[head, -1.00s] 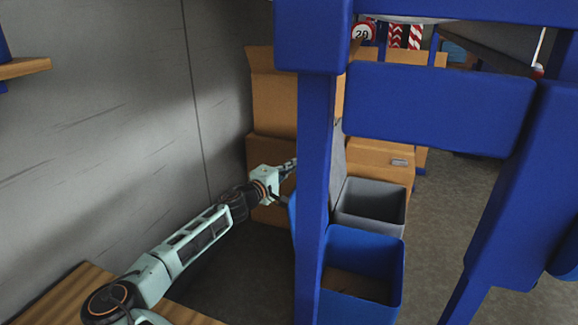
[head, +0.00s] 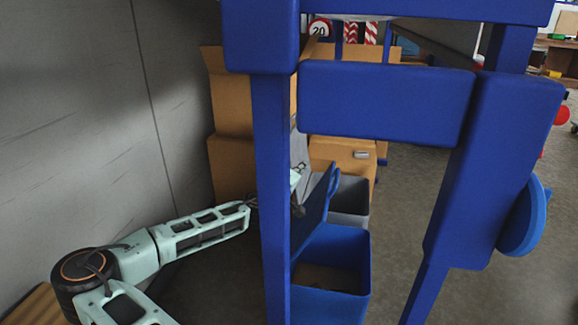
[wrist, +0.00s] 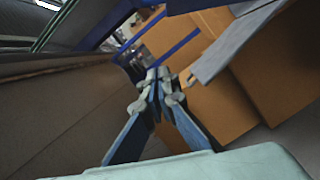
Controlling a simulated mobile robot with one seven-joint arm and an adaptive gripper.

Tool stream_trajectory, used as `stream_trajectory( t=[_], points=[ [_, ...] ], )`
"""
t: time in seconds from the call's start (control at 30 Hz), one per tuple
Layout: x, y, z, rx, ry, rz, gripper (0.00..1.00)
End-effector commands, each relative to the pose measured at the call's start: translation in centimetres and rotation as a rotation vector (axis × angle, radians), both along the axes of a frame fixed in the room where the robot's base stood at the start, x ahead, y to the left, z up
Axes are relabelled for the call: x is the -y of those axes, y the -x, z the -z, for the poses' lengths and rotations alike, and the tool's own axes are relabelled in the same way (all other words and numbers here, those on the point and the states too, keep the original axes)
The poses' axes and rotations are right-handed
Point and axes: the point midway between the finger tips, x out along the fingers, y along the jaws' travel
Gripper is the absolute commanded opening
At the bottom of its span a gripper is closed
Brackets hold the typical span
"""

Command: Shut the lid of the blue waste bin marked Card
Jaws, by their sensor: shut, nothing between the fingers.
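The blue waste bin (head: 362,262) stands on the floor behind a blue frame post, with its open mouth showing brown contents. Its blue lid (head: 318,205) stands steeply tilted above the bin's left side, so the bin is open. No Card marking is readable. My gripper (head: 298,208) is at the left side of the lid, partly hidden by the post; I cannot tell whether it touches the lid. In the wrist view my gripper (wrist: 156,76) has its fingers together and empty.
A blue frame (head: 385,100) with posts stands between the camera and the bin. A grey bin (head: 354,190) with a raised grey lid stands just behind the blue one. Cardboard boxes (head: 228,165) are stacked behind, and a grey wall (head: 70,120) is at left.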

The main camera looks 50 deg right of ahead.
Motion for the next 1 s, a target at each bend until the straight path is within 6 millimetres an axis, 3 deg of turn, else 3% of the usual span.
stream_trajectory(
  t=[0.47, 1.0],
  points=[
    [-0.6, 0.1, 0.0, 0.001, -0.001, 0.0, 0.0],
    [-9.4, 2.4, -0.9, 0.001, -0.002, -0.002, 0.0]
  ],
)
